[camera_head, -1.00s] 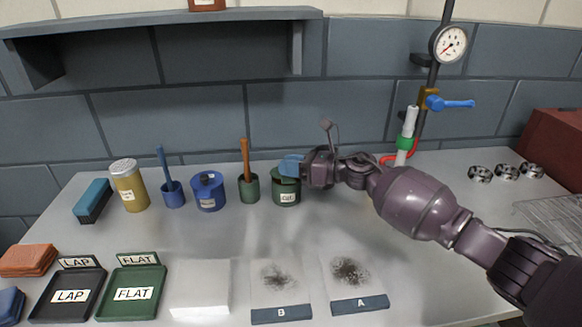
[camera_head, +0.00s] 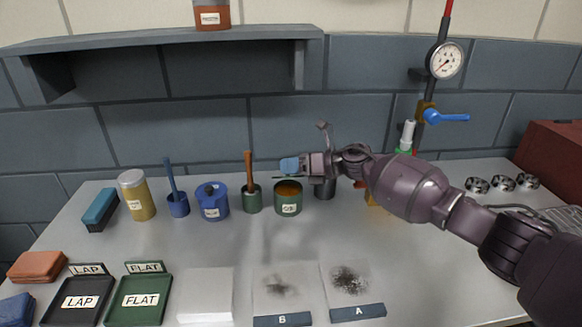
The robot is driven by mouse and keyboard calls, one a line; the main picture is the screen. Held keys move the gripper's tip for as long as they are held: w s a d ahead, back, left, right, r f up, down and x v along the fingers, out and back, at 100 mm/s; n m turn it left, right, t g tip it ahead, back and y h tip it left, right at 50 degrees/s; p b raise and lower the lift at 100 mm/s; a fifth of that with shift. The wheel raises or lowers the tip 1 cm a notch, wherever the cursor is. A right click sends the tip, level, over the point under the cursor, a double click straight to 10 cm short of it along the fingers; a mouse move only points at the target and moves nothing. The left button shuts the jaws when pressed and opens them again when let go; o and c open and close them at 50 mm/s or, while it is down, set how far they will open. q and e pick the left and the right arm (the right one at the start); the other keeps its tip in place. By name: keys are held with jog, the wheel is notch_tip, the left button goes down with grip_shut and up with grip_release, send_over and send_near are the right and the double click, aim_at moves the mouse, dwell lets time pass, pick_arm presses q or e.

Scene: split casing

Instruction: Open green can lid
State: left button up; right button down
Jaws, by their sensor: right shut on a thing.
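The green can (camera_head: 288,203) with a white label stands upright on the grey bench. Its top is open and orange-brown contents show inside. My right gripper (camera_head: 290,167), with blue fingertips, is just above the can's mouth. It is shut on the can's lid (camera_head: 284,177), which shows only as a thin dark edge below the fingertips, apart from the can. Most of the lid is hidden by the gripper. My left gripper is not in view.
A green pot with a brown-handled brush (camera_head: 252,198) stands close left of the can. A blue lidded can (camera_head: 213,205) is further left. A dark cylinder (camera_head: 325,189) stands right of it. White sheets lie in front. Bare bench (camera_head: 430,245) lies at right.

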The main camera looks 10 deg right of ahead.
jog(key=c, duration=1)
grip_release()
jog(key=v, duration=1.1)
jog(key=shift+w, duration=0.1)
jog(key=shift+c, duration=0.3)
